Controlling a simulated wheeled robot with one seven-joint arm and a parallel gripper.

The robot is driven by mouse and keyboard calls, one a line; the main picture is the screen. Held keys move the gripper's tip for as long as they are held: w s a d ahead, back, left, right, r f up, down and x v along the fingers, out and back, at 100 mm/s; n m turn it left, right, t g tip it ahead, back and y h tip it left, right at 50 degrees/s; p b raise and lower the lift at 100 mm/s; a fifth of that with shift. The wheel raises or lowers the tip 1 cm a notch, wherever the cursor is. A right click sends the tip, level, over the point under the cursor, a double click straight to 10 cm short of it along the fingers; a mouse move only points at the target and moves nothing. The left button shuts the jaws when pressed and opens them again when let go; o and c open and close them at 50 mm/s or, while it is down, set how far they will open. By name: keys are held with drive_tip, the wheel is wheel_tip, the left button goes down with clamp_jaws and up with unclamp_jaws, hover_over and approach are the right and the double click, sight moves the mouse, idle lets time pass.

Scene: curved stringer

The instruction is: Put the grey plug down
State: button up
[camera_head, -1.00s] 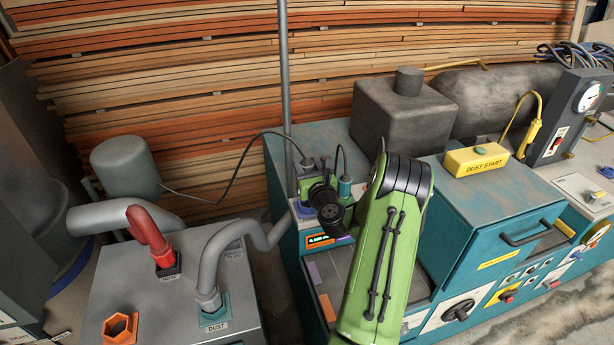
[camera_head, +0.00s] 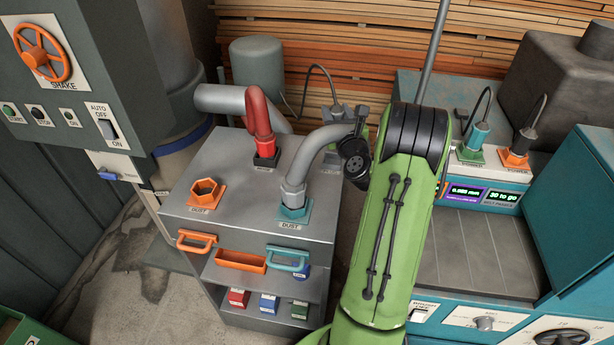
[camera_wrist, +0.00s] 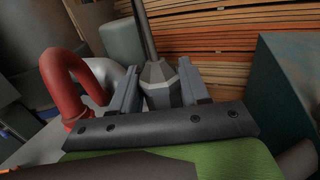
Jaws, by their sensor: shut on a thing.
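The grey plug (camera_wrist: 158,82) is between the two fingers of my gripper (camera_wrist: 160,92) in the wrist view, with its cable rising from its top. In the head view the plug (camera_head: 336,111) is partly hidden behind my gripper (camera_head: 352,128) and the grey hose. My gripper is shut on it, over or just behind the back right part of the grey cabinet top (camera_head: 225,172). I cannot tell whether the plug's lower end touches anything.
The grey hose (camera_head: 323,143) arches close beside my gripper into the dust port. A red hose (camera_head: 258,110) stands farther left. An orange empty port (camera_head: 206,192) is on the cabinet. At right, a teal plug (camera_head: 480,136) and another plug (camera_head: 526,133) stand in sockets.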

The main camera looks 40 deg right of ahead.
wheel_tip(320, 180, down, 10)
drive_tip(key=b, duration=0.6)
drive_tip(key=shift+f+b, duration=0.1)
drive_tip(key=shift+b, duration=0.3)
drive_tip(key=o, duration=1.1)
drive_tip(key=shift+r, duration=0.2)
